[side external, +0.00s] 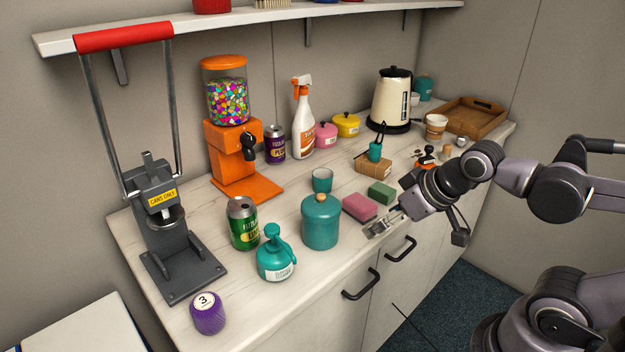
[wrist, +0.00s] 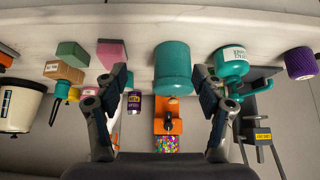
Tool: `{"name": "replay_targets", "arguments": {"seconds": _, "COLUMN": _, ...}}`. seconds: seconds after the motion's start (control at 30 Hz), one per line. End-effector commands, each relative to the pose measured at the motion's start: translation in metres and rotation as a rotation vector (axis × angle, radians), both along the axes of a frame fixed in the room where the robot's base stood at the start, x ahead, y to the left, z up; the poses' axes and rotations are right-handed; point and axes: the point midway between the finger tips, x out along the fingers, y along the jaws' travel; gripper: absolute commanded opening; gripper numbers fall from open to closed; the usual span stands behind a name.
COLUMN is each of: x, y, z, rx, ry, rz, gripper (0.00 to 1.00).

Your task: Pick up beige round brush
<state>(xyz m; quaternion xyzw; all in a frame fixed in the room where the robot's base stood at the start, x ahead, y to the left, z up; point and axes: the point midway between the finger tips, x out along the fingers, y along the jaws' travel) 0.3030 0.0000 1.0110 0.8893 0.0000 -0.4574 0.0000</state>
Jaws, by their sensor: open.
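A beige bristled thing (side external: 272,3), which looks like the brush, sits on the wall shelf. The picture's top edge cuts it off, so its full shape is hidden. It does not show in the wrist view. My gripper (side external: 382,226) is at the counter's front edge, near the pink sponge, well below and to the right of the shelf. In the wrist view my gripper (wrist: 163,82) has its two fingers spread wide, with nothing held between them. The teal lidded canister (wrist: 172,68) shows beyond the gap.
The counter holds a pink sponge (side external: 359,206), green sponge (side external: 381,193), teal canister (side external: 320,225), teal bottle (side external: 275,258), orange candy dispenser (side external: 236,150), kettle (side external: 391,98) and can press (side external: 170,225). The wall shelf (side external: 340,12) runs above. A red thing (side external: 211,5) stands left of the brush.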

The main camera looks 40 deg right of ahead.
Motion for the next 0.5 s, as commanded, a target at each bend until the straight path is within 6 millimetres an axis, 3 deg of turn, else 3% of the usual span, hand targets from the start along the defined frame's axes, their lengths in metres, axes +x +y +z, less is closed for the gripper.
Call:
{"name": "replay_targets", "arguments": {"seconds": 0.33, "x": 0.001, "y": -0.001, "z": 0.001, "rx": 0.000, "ry": 0.001, "rz": -0.004, "gripper": 0.60}}
{"name": "replay_targets", "arguments": {"seconds": 0.5, "x": 0.019, "y": -0.021, "z": 0.016, "rx": 0.000, "ry": 0.014, "rz": -0.062, "gripper": 0.60}}
